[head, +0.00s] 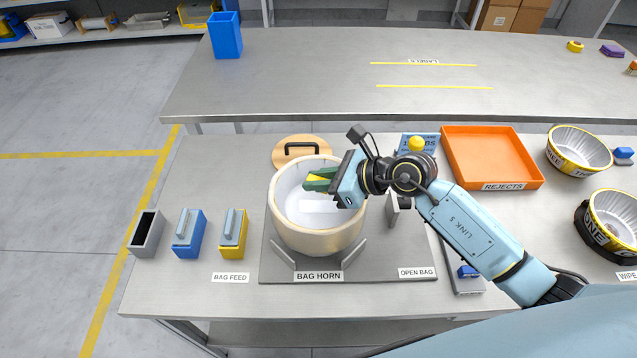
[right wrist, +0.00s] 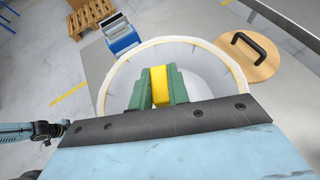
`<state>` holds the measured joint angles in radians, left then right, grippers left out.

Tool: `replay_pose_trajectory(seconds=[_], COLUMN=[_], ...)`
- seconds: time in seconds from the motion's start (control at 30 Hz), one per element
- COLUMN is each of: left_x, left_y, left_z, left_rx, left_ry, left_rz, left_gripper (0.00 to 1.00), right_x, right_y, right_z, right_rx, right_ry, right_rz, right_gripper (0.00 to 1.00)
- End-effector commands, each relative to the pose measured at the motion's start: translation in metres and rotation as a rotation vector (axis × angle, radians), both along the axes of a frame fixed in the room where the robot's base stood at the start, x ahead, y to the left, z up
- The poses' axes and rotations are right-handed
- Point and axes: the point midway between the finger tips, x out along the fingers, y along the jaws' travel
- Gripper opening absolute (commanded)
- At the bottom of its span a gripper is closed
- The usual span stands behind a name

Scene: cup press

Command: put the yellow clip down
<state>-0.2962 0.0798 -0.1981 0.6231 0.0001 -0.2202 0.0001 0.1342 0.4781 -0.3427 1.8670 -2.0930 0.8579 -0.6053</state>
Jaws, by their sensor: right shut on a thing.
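The yellow clip (right wrist: 159,86) is held between the green fingers of my right gripper (right wrist: 160,92) in the right wrist view. In the head view a little of the clip (head: 317,179) shows between the fingers of the right gripper (head: 319,180). The gripper is shut on it, over the mouth of a round cream pot (head: 318,238) with a pale inside. I cannot tell how far the clip is above the pot's floor. My left gripper does not show in the head view; a piece of my arm shows at the left of the right wrist view.
The pot stands on a grey plate labelled BAG HORN, with upright fins around it. A wooden lid (head: 302,148) lies behind it. Blue (head: 189,236) and yellow (head: 233,236) blocks and a grey bin (head: 147,236) stand left. An orange rejects tray (head: 490,158) lies right.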

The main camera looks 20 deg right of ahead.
Motion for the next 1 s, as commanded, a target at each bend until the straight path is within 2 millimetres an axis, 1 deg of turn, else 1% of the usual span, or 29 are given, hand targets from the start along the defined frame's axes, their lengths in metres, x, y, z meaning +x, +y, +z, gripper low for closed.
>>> replay_pose_trajectory(seconds=[0.03, 0.1, 0.37, 0.73, 0.83, 0.87, 1.0], left_x=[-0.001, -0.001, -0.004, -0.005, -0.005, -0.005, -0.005], left_y=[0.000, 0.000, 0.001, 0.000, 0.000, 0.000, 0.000], left_z=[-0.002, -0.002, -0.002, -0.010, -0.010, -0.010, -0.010], left_rx=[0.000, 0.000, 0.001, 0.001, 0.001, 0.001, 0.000], left_ry=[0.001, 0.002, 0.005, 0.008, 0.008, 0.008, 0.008], left_rz=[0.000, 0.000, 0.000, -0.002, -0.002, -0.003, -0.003], left_gripper=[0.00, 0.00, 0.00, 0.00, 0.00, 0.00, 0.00], right_x=[0.000, 0.000, 0.000, 0.000, 0.000, 0.000, 0.000], right_y=[0.000, 0.000, 0.000, 0.000, 0.000, 0.000, 0.000], right_z=[-0.007, -0.010, -0.010, -0.022, -0.021, -0.021, -0.021], right_rx=[0.001, 0.000, 0.000, -0.001, -0.001, -0.001, -0.001], right_ry=[0.001, -0.001, -0.002, -0.001, -0.001, -0.001, -0.001], right_rz=[-0.001, -0.001, 0.000, 0.000, 0.000, 0.000, 0.000], right_gripper=[0.00, 0.00, 0.00, 0.00, 0.00, 0.18, 0.37])
